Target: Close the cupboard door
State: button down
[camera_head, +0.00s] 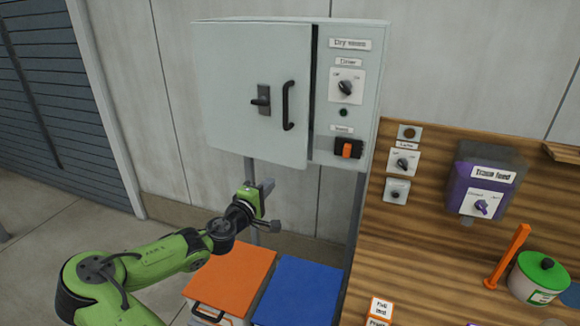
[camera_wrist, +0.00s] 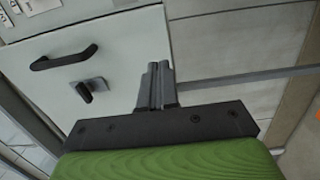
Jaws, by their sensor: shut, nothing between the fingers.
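The pale grey cupboard door (camera_head: 235,65) stands slightly ajar. A dark gap runs down its right edge, beside the control panel. The door has a black bar handle (camera_head: 288,105) and a dark lever latch (camera_head: 262,98). My gripper (camera_head: 268,187) is shut and empty, just below the door's lower edge in the head view. In the wrist view the shut fingers (camera_wrist: 158,84) point toward the door's edge, with the door (camera_wrist: 115,55), handle (camera_wrist: 62,58) and latch (camera_wrist: 88,89) to their left. I cannot tell whether the fingertips touch the door.
The cupboard's right panel holds a timer dial (camera_head: 346,87) and an orange switch (camera_head: 348,149). Orange (camera_head: 232,275) and blue (camera_head: 298,290) boxes stand below. A wooden bench and backboard (camera_head: 440,215) with a purple feeder (camera_head: 485,185) are at right. Floor at left is clear.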

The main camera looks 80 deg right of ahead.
aim_at(291, 161)
jog(key=s+d, duration=0.1)
jog(key=d, duration=0.2)
jog(key=d+p, duration=0.1)
jog(key=d, duration=0.3)
jog(key=s+d+p, duration=0.1)
jog(key=d, duration=0.2)
jog(key=shift+s+d, duration=0.15)
jog(key=shift+s, duration=0.15)
jog(key=d+t, duration=0.1)
jog(key=d, duration=0.1)
jog(key=s+d+n, duration=0.1)
jog(key=shift+d+t, duration=0.35)
jog(key=shift+t, duration=0.05)
jog(key=shift+r+n+t+h, duration=0.3)
jog(key=shift+r, duration=0.05)
jog(key=shift+w, duration=0.15)
